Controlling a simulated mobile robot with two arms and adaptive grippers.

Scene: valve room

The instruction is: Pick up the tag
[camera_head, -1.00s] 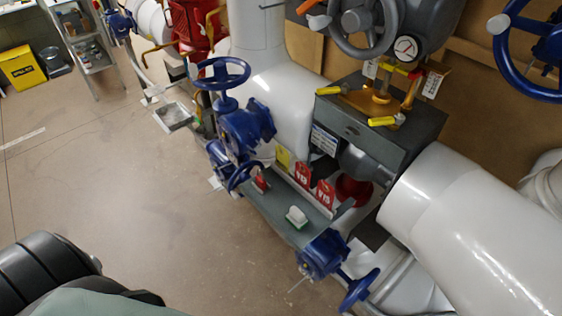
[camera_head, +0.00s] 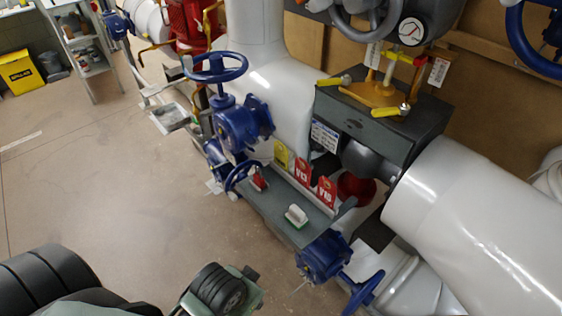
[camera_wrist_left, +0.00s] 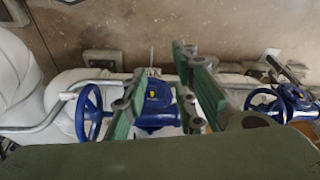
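Two red tags with white lettering, one (camera_head: 302,172) and another to its right (camera_head: 326,190), stand upright along the back of a grey shelf (camera_head: 268,212) in the head view. A yellow tag (camera_head: 281,154) stands at their left. A small red item (camera_head: 258,181) and a white-and-green block (camera_head: 296,215) sit on the shelf. In the left wrist view my left gripper (camera_wrist_left: 161,80) has its green fingers apart, with a blue valve behind and no tag visible between them. In the head view only my left arm shows, low and left of the shelf. My right gripper is out of view.
Blue handwheel valves flank the shelf, one at the left (camera_head: 238,122) and one below right (camera_head: 325,256). A dark box with yellow-handled taps (camera_head: 385,125) is above. A big white pipe (camera_head: 470,215) fills the right. Open floor (camera_head: 95,190) is at the left.

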